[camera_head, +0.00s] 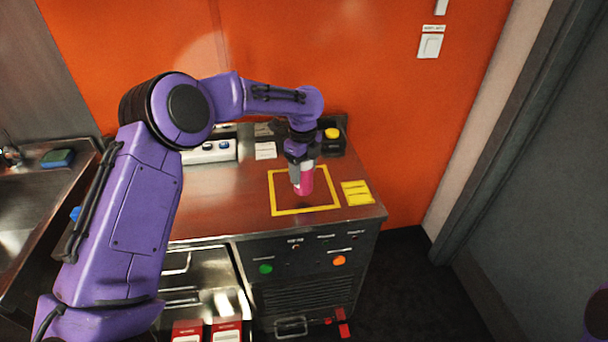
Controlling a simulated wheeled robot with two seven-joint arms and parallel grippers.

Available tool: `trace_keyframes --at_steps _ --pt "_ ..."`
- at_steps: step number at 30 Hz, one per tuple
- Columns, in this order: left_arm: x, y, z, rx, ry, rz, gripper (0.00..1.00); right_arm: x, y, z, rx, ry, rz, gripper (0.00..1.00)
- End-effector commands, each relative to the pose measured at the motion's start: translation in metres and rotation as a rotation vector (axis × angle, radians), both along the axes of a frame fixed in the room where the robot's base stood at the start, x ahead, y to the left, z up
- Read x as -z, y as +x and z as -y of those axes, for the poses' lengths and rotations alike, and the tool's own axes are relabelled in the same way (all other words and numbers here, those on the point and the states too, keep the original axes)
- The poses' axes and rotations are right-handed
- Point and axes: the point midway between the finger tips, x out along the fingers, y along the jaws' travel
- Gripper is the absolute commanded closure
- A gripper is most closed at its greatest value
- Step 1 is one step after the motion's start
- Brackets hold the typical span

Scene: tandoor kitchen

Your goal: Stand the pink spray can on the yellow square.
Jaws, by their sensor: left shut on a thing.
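The pink spray can (307,182) is upright in my left gripper (301,175), which points down and is shut on it. The can's upper part is partly hidden by the grey fingers. The yellow square (307,211) is an outline on the brown countertop (220,216). The can is over the inside of this outline, with a dark shadow close under its base. I cannot tell whether the base touches the counter. My right gripper is not in view.
Yellow notes (357,193) lie right of the square. Behind it are a dark box with a yellow button (332,133), a white card (265,150) and a white switch panel (210,151). An open drawer (195,262) is below, and a sink (35,190) is left.

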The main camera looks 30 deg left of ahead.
Motion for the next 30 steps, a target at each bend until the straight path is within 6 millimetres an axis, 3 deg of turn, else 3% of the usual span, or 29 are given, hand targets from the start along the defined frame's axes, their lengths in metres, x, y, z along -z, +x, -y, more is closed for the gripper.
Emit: trace_keyframes --at_steps 8,17,18,20,30 --pt "0.036 0.005 -0.001 0.000 0.000 -0.001 0.79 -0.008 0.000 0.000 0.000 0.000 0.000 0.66" --pt "0.040 0.005 -0.001 -0.001 0.000 0.001 0.79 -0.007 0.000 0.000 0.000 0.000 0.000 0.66" --pt "0.041 0.005 -0.001 -0.001 0.000 0.000 0.38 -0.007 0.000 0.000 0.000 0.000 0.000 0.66" --pt "0.041 0.005 -0.001 -0.001 0.000 0.001 0.18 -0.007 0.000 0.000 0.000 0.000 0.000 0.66" --pt "0.037 0.006 -0.001 -0.001 0.000 0.002 0.16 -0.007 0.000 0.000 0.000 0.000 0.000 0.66"
